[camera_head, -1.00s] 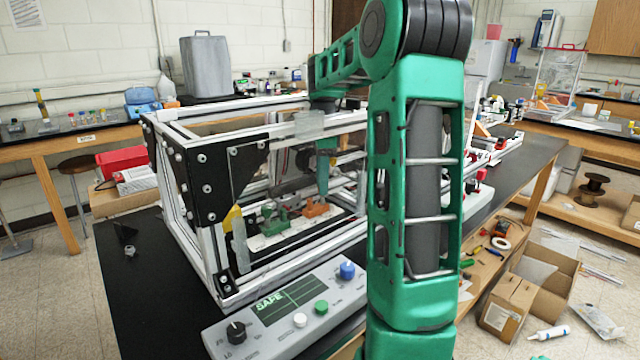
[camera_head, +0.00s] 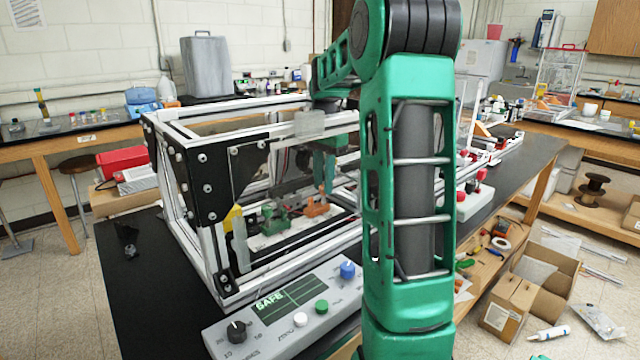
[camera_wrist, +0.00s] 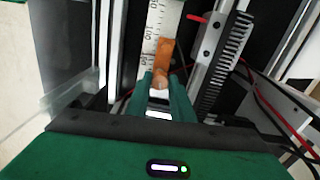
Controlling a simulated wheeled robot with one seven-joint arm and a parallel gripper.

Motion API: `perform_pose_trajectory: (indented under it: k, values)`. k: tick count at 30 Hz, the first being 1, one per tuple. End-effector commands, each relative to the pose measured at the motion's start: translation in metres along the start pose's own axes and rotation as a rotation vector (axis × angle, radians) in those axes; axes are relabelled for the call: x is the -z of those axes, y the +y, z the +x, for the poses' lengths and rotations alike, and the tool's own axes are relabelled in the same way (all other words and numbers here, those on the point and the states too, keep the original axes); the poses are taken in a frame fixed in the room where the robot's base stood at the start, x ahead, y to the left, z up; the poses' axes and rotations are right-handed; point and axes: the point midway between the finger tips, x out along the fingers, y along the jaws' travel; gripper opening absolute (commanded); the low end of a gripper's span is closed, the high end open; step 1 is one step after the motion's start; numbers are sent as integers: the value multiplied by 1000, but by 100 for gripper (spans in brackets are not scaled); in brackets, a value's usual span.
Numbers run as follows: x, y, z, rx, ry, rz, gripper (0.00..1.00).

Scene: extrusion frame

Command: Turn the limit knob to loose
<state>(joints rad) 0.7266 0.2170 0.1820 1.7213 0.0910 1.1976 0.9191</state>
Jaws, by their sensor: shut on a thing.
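Inside the metal extrusion frame (camera_head: 150,125), an orange stop (camera_head: 317,209) and a green stop (camera_head: 273,218) sit along a white scale strip. My gripper (camera_head: 325,172) reaches down through the frame onto the orange stop. In the wrist view, the green fingers of my gripper (camera_wrist: 160,95) are shut around the orange round end, seemingly the limit knob (camera_wrist: 160,82), of the orange part (camera_wrist: 167,52). The white scale strip (camera_wrist: 152,28) with printed numbers runs away beyond it. Any marking for loose cannot be read.
A control box (camera_head: 215,340) stands in front, with a screen (camera_head: 290,301) reading SAFE, a black dial (camera_head: 236,331) and a blue knob (camera_head: 347,270). Frame bars surround my gripper. In the wrist view, a black toothed rail (camera_wrist: 222,65) and red wires lie close on the right.

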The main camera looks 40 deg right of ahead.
Motion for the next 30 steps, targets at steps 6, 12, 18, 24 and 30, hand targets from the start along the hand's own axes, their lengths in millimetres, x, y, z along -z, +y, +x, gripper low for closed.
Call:
perform_pose_trajectory:
  k: [6, 12, 18, 24, 30]
  values:
    - [0, -3, -1, 6, 3, -16, 0]
    - [0, -3, -1, 7, 4, -15, 0]
    - [0, -3, -1, 6, 3, -14, 40]
    - [0, -2, -1, 4, 2, -12, 40]
    - [0, -1, -1, 3, 2, -1, 40]
